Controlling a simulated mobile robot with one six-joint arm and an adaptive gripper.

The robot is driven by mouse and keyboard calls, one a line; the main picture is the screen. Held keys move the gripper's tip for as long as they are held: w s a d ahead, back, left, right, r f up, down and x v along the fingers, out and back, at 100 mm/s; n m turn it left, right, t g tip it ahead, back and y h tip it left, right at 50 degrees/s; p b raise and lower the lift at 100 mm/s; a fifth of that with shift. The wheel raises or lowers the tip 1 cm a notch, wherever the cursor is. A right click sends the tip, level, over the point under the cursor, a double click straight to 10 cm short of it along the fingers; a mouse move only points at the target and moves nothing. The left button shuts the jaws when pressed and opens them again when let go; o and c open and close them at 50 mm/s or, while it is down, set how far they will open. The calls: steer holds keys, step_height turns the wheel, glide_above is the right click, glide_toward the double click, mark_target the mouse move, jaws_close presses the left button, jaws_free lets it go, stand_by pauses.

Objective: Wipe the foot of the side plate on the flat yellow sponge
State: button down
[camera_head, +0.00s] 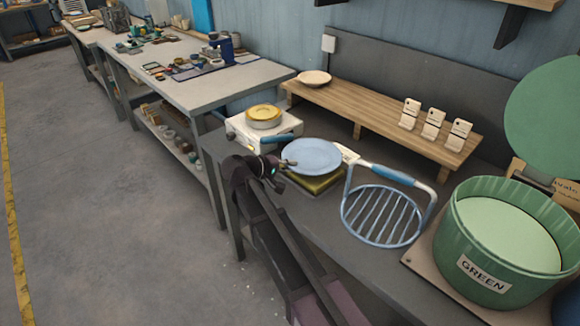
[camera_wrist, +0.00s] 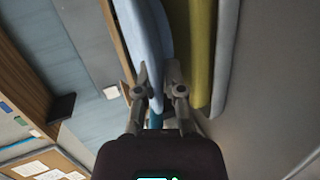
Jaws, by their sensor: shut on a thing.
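The light blue side plate (camera_head: 312,155) is held roughly level over the flat yellow sponge (camera_head: 322,184). My gripper (camera_head: 286,163) is shut on the plate's near left rim. In the wrist view the plate (camera_wrist: 146,40) runs up from between my fingers (camera_wrist: 159,90), and the yellow sponge (camera_wrist: 202,50) lies close along its underside. The plate hides most of the sponge in the head view, and its foot is hidden too. I cannot tell whether the foot touches the sponge.
A blue-handled wire rack (camera_head: 382,215) stands right of the plate, with a green tub (camera_head: 500,270) beyond. A white appliance with a yellow-topped round dish (camera_head: 264,114) stands behind left. A wooden shelf (camera_head: 375,118) with several white cards runs along the back.

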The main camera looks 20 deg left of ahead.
steer(key=shift+f+b, duration=0.6)
stand_by(2.0)
steer(key=shift+s+d, duration=0.15)
steer(key=shift+d, duration=0.1)
